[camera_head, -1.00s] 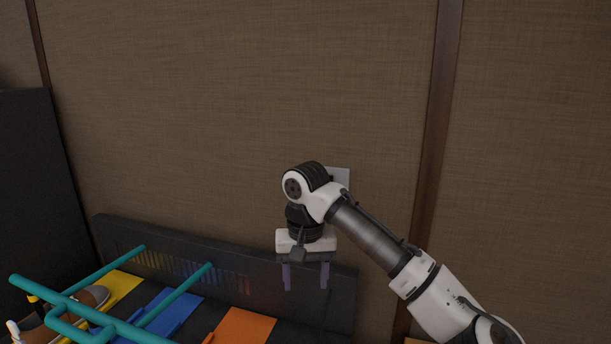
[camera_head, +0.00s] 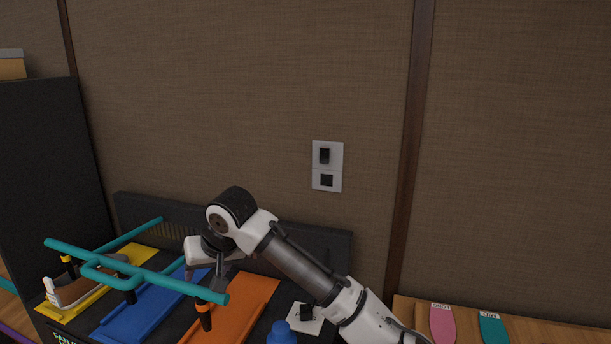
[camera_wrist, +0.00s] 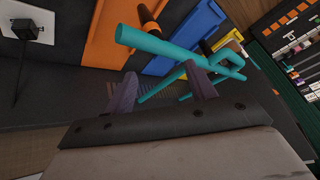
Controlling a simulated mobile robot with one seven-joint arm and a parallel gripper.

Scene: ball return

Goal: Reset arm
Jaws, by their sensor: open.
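My gripper (camera_wrist: 160,92) is open in the wrist view, with its two purple-grey fingers apart. A teal tube frame (camera_head: 150,279) shows beyond and between the fingers; I cannot tell whether they touch it. In the head view my arm reaches in from the lower right, with the wrist bent over the far side of the orange panel (camera_head: 240,306). The fingers are largely hidden behind the wrist and the teal frame there.
The dark board also bears a blue panel (camera_head: 142,313), a yellow panel (camera_head: 133,258) and a brown and white boat-like object (camera_head: 75,291). A blue knob (camera_head: 282,333) stands at the front. A wall switch (camera_head: 327,166) is behind. Pink (camera_head: 442,323) and teal (camera_head: 493,328) tags lie at right.

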